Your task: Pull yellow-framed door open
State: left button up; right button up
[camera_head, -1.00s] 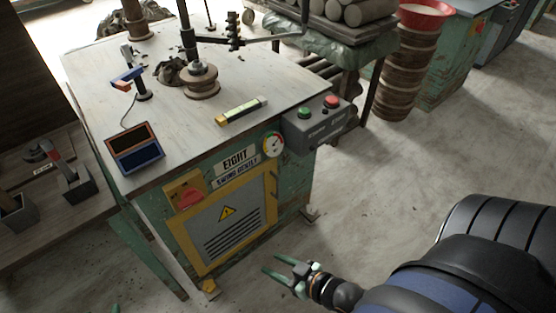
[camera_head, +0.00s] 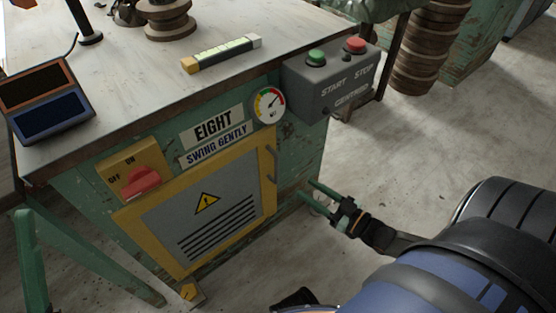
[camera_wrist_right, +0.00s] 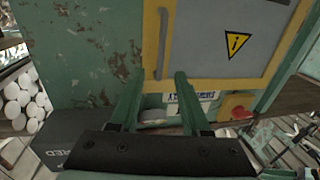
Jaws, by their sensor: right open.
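The yellow-framed door (camera_head: 130,226) is closed on the front of the green cabinet, with a grey louvred panel and warning triangle. Its bar handle (camera_head: 271,165) runs along the right edge. In the right wrist view, the door (camera_wrist_right: 220,84) appears upside down, and the handle (camera_wrist_right: 163,45) lies beyond my fingertips, roughly in line with the gap. My right gripper (camera_head: 309,190) is open and empty, right of the handle and apart from it; its two green fingers also show in the wrist view (camera_wrist_right: 157,82).
A grey start/stop box (camera_head: 330,84) juts from the cabinet's right corner above my right gripper. A red switch (camera_head: 142,182) sits left above the door. The worktop (camera_head: 130,95) overhangs it. Bare floor (camera_head: 400,150) lies right of the cabinet.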

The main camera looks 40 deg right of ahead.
aim_at(278, 170)
jog(key=b+x, duration=0.3)
jog(key=x, duration=0.7)
jog(key=shift+w+a+f, duration=0.1)
jog(key=shift+w, duration=0.15)
jog(key=shift+w+a+b, duration=0.2)
jog(key=shift+w+b, duration=0.2)
jog(key=shift+w, duration=0.25)
jog(key=shift+c, duration=0.2)
grip_shut()
